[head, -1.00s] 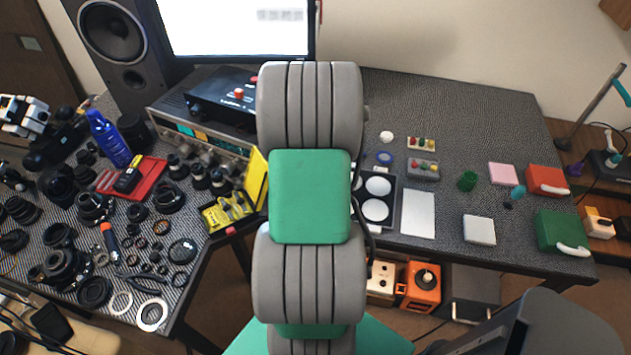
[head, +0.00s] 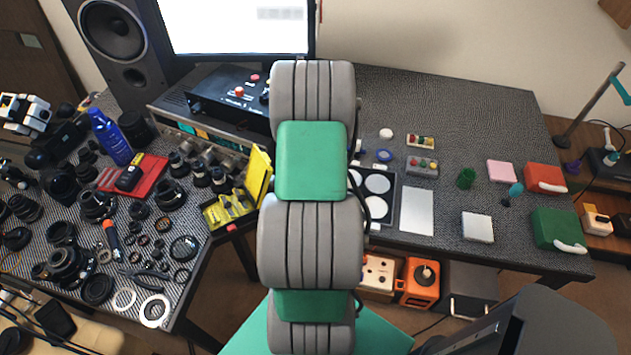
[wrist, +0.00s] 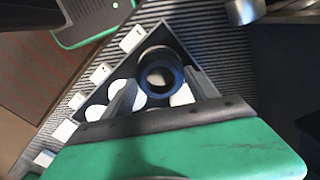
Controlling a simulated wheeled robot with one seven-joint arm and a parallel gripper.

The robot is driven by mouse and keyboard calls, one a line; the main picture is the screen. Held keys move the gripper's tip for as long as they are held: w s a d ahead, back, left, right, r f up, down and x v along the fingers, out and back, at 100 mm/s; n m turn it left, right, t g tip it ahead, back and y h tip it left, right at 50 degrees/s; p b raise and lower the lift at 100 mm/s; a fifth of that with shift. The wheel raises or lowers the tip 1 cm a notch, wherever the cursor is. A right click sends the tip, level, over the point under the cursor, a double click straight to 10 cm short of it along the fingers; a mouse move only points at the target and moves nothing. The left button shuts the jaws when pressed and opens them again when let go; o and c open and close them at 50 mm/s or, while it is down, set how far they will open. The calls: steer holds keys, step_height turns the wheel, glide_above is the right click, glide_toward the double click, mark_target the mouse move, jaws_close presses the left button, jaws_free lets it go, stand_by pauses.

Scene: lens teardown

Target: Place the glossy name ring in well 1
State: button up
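The glossy name ring (wrist: 160,54) is a dark ring with a bluish sheen, seen in the wrist view between the two fingers of my gripper (wrist: 160,80). The fingers press against its opposite sides. The dark well tray (wrist: 172,36) lies below, with several round white wells. The ring covers part of the tray, and a pale patch shows through its opening. I cannot read which well is number 1 or judge the exact gap below the ring. In the head view the tray (head: 394,196) shows beside my arm, which hides my gripper and the ring.
A white sheet (head: 418,210) lies right of the tray. A blue ring-shaped roll (head: 384,156) and button boxes (head: 422,168) stand behind it. A yellow open case (head: 232,208) and many lens parts cover the left desk. The right desk has free patches between small items.

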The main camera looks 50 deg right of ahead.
steer(key=shift+o, duration=0.4)
steer(key=shift+r, duration=0.5)
step_height(320, 180, up, 11)
steer(key=b, duration=0.2)
steer(key=w+a+r+n, duration=0.3)
steer(key=w+a+r, duration=0.1)
steer(key=a, duration=0.2)
steer(key=w+a+r+n+t, duration=0.15)
steer(key=a+n, duration=0.25)
steer(key=a, duration=0.4)
steer(key=w+a+r+n, duration=0.2)
steer(key=a+r+n, duration=0.1)
steer(key=a, duration=0.4)
steer(key=s+a+n+t, duration=0.1)
steer(key=a+n, duration=0.3)
steer(key=a, duration=0.4)
steer(key=s+a+r+n+t, duration=0.1)
steer(key=s+a+n, duration=0.2)
steer(key=a+n, duration=0.2)
steer(key=a, duration=0.3)
steer(key=shift+s, duration=0.35)
